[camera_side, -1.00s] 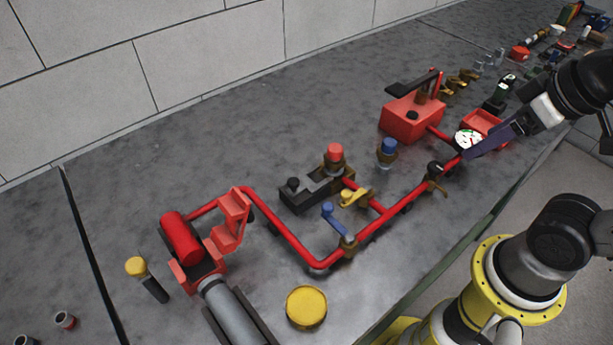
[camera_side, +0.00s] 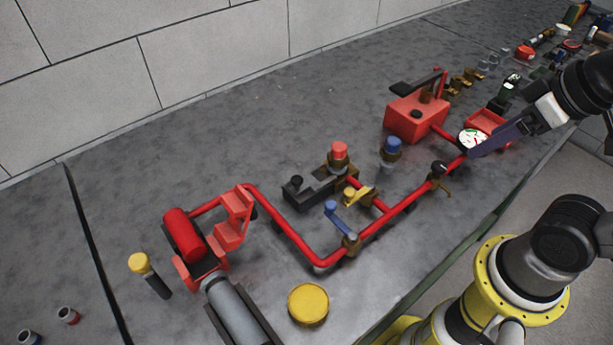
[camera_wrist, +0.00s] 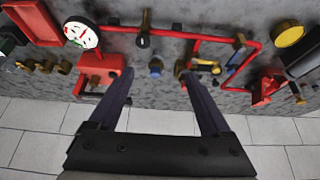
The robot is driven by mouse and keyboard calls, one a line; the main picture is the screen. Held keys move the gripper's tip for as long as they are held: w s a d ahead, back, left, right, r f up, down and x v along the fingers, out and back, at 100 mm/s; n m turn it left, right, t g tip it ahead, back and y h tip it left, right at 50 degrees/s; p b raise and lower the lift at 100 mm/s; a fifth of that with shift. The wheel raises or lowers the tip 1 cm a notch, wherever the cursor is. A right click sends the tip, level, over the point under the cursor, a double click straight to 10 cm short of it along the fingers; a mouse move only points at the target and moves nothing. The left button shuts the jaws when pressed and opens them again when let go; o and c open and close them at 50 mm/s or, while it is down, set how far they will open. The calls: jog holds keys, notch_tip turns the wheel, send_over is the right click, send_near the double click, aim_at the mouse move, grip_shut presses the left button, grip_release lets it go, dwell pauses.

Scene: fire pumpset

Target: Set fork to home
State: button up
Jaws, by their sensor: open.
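My gripper (camera_wrist: 156,82) is open and empty, with its two dark purple fingers apart in the wrist view. In the side view its finger (camera_side: 498,137) overlaps the edge of the white round gauge (camera_side: 473,138) at the right end of the red pipe; I cannot tell if they touch. No part is clearly recognisable as the fork. Movable-looking parts are a blue lever (camera_side: 338,218), a yellow handle (camera_side: 358,195), a black-knobbed slide block (camera_side: 316,188) and a black lever (camera_side: 411,87) on a red box (camera_side: 415,118). All stand apart from the fingers.
The red pipe (camera_side: 292,237) runs across the bench. A red cylinder (camera_side: 184,235), a grey cylinder (camera_side: 236,312), a yellow disc (camera_side: 308,305) and a blue-topped fitting (camera_side: 392,150) stand around it. Several small parts crowd the far right.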

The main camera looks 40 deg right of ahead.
jog(key=shift+s, duration=0.15)
jog(key=shift+c, duration=1.1)
jog(key=r, duration=0.1)
jog(key=w+r+n, duration=0.1)
jog(key=r, duration=0.1)
jog(key=shift+w+r, duration=0.15)
jog(key=shift+w, duration=0.05)
jog(key=shift+c, duration=0.3)
jog(key=w+a+r+n, duration=0.1)
jog(key=w+r, duration=0.3)
jog(key=n+g, duration=0.6)
jog(key=n, duration=0.1)
send_over(297, 178)
notch_tip(297, 178, down, 8)
notch_tip(297, 178, down, 14)
jog(key=shift+r, duration=0.2)
jog(key=shift+c, duration=0.3)
grip_shut()
